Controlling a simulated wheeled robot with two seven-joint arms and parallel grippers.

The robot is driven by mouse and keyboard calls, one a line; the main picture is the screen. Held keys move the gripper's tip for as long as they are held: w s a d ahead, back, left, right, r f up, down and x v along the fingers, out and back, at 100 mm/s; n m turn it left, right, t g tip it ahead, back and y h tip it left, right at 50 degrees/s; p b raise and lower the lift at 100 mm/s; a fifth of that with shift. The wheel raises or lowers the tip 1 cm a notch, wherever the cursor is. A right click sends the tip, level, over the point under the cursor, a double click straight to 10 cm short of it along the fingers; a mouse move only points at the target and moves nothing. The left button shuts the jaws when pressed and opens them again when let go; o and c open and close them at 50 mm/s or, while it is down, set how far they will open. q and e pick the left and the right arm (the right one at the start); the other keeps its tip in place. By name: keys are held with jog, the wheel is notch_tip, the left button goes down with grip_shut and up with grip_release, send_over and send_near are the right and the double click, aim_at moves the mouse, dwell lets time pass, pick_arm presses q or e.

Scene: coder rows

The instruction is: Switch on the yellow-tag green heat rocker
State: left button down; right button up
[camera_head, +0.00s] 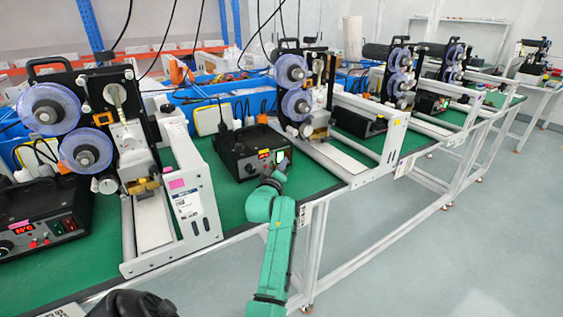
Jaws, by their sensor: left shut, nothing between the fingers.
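A black control box (240,150) stands on the green bench mat, with a small yellow tag (264,152) on its top front edge. A small red and green patch (280,157) shows at the right of its front panel, just past my left gripper. Too little shows to tell the green heat rocker's position. My left gripper (281,168), at the end of the green arm, is shut and empty, right in front of the box's panel. It covers part of the panel, and I cannot tell whether it touches. My right gripper is not in view.
Another control box (45,215) with a lit red display, red and green switches and a pink tag stands at left. Spool machines (75,125) with white side plates (192,185) flank the middle box. The aisle floor (420,260) at right is clear.

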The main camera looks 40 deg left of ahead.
pick_arm(q)
jog(key=shift+d, duration=0.1)
jog(key=shift+s+d+r+p, duration=0.15)
jog(key=shift+s+d+p, duration=0.15)
jog(key=shift+d+p, duration=0.4)
